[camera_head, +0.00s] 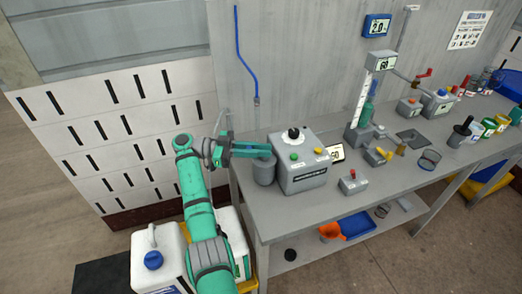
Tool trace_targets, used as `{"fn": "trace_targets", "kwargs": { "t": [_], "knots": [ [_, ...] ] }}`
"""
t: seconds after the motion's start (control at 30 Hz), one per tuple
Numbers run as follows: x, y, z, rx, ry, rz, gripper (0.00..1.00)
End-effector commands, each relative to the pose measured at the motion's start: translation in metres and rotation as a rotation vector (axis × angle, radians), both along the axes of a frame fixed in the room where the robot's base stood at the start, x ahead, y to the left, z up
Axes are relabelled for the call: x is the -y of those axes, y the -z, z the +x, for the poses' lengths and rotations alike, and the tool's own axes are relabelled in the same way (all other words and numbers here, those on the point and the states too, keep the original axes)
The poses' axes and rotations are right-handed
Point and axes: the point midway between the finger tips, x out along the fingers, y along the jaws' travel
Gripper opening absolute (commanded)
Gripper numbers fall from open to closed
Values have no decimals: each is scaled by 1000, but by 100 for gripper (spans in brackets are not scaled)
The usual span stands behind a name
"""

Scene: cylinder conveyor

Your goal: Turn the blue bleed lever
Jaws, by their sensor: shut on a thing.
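My gripper (262,150) is at the left end of the grey workbench, just above a grey cylindrical pot (265,172). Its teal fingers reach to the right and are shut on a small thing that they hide. I cannot make out a blue lever; the spot at the fingertips is covered by the fingers. A blue hose (240,62) hangs on the wall behind and ends in a small fitting (256,100), with a thin pipe below it running down behind my gripper.
A grey box (305,180) with a black knob and coloured buttons stands close to the right of my gripper. The workbench (325,208) carries several devices and cups farther right. White jugs (158,262) stand on the floor below my arm.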

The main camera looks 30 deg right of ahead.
Motion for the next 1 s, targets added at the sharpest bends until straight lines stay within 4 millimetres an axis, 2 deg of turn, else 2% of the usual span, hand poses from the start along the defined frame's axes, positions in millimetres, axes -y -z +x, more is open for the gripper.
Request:
{"fn": "trace_targets", "kwargs": {
  "t": [0.37, 0.4, 0.43, 0.47, 0.8, 1.0],
  "knots": [
    [2, 3, -1, -2, 4, 5, 0],
    [2, 3, -1, -2, 4, 5, 24],
    [2, 3, -1, -2, 4, 5, 31],
    [2, 2, -1, -1, 4, 5, 33],
    [-1, 1, 0, -1, 2, 2, 33],
    [-18, 0, 6, 0, 1, 1, 33]
  ]
}}
